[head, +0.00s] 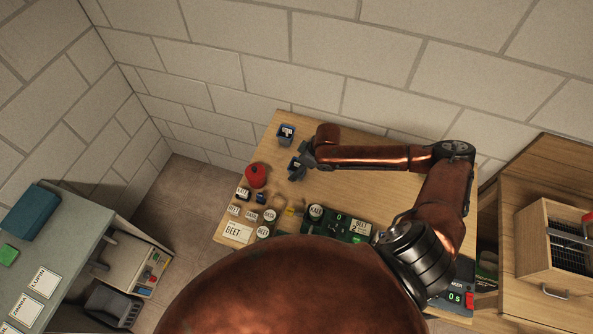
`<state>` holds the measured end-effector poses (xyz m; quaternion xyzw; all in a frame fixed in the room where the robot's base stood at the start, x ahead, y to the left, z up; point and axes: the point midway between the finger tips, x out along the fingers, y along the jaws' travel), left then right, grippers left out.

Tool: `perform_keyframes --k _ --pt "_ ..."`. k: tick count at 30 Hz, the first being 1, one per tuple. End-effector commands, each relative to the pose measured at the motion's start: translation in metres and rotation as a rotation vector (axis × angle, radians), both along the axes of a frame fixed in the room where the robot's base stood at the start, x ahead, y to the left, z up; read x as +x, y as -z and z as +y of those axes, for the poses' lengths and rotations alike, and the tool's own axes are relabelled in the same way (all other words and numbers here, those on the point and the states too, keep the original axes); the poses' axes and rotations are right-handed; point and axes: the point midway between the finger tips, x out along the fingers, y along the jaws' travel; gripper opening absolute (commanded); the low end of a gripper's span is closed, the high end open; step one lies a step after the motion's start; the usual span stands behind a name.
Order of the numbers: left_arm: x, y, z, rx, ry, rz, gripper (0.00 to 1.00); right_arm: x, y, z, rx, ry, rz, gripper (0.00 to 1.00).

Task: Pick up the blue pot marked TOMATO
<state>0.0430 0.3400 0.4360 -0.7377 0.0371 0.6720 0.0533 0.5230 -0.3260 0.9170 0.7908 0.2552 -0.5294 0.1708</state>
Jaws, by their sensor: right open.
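A blue pot (286,131) with a white label stands near the back left corner of the wooden table. A second dark blue pot (296,170) is nearer to me, at the tip of my right gripper (304,164). The labels on both pots are too small to read, so I cannot tell which says TOMATO. My right gripper is open at the near pot, and I cannot tell whether its fingers are around it or beside it. My left gripper is not in view.
A red round object (256,175) stands just left of the near pot. Several small labelled pots and a BEET card (237,232) sit at the table's left front. A green tray (338,228) lies in the middle front. The tabletop (355,185) under my right arm is clear.

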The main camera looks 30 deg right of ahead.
Motion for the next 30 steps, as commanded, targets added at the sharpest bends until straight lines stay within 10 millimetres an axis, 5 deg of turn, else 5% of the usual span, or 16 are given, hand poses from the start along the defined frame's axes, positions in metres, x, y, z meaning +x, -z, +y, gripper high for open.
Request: perform_keyframes --k 5,18,30 --pt "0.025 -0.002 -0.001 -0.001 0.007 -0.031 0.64 0.001 0.0 0.001 0.0 -0.002 -0.001 0.68" --pt "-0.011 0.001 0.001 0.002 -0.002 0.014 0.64 0.002 0.0 0.002 0.0 -0.003 -0.001 0.41" --pt "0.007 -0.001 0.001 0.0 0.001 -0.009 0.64 0.002 0.0 0.002 0.0 -0.003 -0.002 0.19"
